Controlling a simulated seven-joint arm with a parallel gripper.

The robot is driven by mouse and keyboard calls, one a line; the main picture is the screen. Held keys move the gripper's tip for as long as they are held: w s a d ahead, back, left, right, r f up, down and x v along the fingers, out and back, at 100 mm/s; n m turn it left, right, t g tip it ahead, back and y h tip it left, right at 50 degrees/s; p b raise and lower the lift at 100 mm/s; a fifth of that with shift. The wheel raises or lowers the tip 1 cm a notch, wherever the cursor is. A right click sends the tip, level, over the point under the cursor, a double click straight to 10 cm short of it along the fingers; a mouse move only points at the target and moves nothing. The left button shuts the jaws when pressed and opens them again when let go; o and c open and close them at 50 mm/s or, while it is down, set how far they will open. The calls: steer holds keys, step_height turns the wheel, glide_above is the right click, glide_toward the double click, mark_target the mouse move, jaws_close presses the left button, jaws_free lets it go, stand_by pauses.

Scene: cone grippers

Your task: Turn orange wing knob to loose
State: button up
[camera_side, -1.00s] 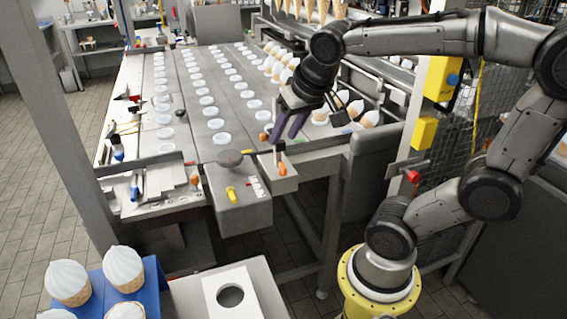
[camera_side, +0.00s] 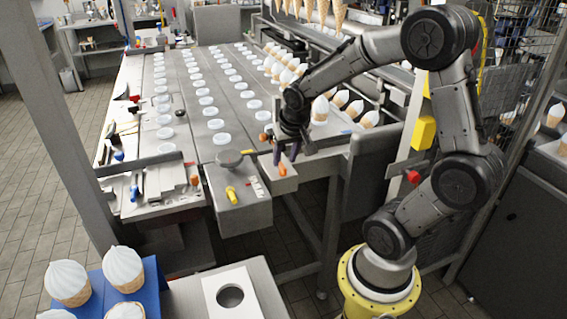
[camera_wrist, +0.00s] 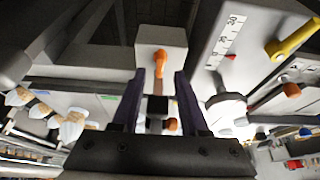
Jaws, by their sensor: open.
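An orange knob (camera_wrist: 160,62) stands on the front of a pale box in the wrist view, ahead of my fingertips and between their lines. It looks like the wing knob, with a long narrow shape. The same knob shows in the side view (camera_side: 282,169), just below my fingers. My gripper (camera_wrist: 160,75) has two purple fingers, spread apart with nothing held. In the side view my gripper (camera_side: 285,160) points down over the pale box (camera_side: 287,184). I cannot tell whether the fingertips touch the knob.
A second orange knob (camera_wrist: 172,125) lies close to my gripper's base in the wrist view. A grey box with a yellow lever (camera_side: 231,193) is to the left. A third orange knob (camera_side: 195,180) is on that box's left. Cones (camera_side: 320,108) stand behind my gripper.

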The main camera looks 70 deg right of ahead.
mark_target(283, 165)
steer(key=shift+x, duration=1.6)
jaws_close()
